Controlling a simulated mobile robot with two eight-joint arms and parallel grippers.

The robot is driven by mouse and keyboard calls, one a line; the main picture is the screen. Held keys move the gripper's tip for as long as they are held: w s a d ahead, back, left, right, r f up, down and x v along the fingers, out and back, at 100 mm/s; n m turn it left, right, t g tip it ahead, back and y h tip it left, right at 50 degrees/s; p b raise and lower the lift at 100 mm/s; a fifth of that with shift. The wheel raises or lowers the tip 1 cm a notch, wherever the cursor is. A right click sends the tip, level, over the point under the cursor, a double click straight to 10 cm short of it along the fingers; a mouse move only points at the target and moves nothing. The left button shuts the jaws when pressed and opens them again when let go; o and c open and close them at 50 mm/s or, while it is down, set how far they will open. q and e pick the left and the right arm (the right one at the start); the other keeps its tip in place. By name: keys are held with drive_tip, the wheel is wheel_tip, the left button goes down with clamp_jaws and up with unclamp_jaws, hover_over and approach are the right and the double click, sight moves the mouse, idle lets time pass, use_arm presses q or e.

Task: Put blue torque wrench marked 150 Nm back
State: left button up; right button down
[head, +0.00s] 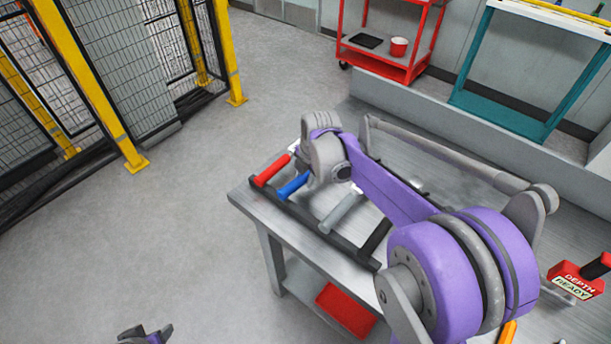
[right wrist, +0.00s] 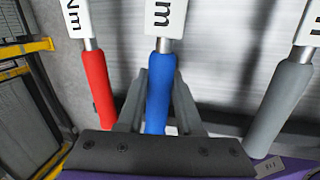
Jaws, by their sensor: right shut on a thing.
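The blue torque wrench (head: 293,186) lies on the bench in a row of wrenches, between a red one and a grey one. In the right wrist view its blue handle (right wrist: 158,110) runs between the two fingers of my right gripper (right wrist: 159,78), which is shut on it. The white label above the handle shows only an "m"; the number is out of frame. In the head view my right wrist covers most of the gripper and the wrench's far end.
The red wrench (head: 271,170) and grey wrench (head: 341,212) flank the blue one. A dark rail (head: 318,228) runs along the bench's front edge under the handles. A red "DEPTH READY" block (head: 578,280) is at right. Yellow-posted fencing (head: 108,110) stands left, with open floor between.

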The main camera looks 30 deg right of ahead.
drive_tip(key=shift+f, duration=0.35)
drive_tip(key=shift+c, duration=2.4)
unclamp_jaws()
drive_tip(key=v, duration=1.1)
drive_tip(key=s+a+f+m+t, duration=0.1)
drive_tip(key=s+a+f+m, duration=0.2)
drive_tip(key=s+m, duration=0.3)
drive_tip(key=s+a+f+m, duration=0.3)
drive_tip(key=s+m, duration=0.3)
drive_tip(key=m, duration=0.2)
drive_tip(key=s+a+f+m+t, duration=0.1)
drive_tip(key=s+a+f+m, duration=0.2)
drive_tip(key=s+m, duration=0.4)
drive_tip(key=shift+a+f+t, duration=0.3)
drive_tip(key=shift+a+f, duration=0.05)
drive_tip(key=shift+f, duration=0.2)
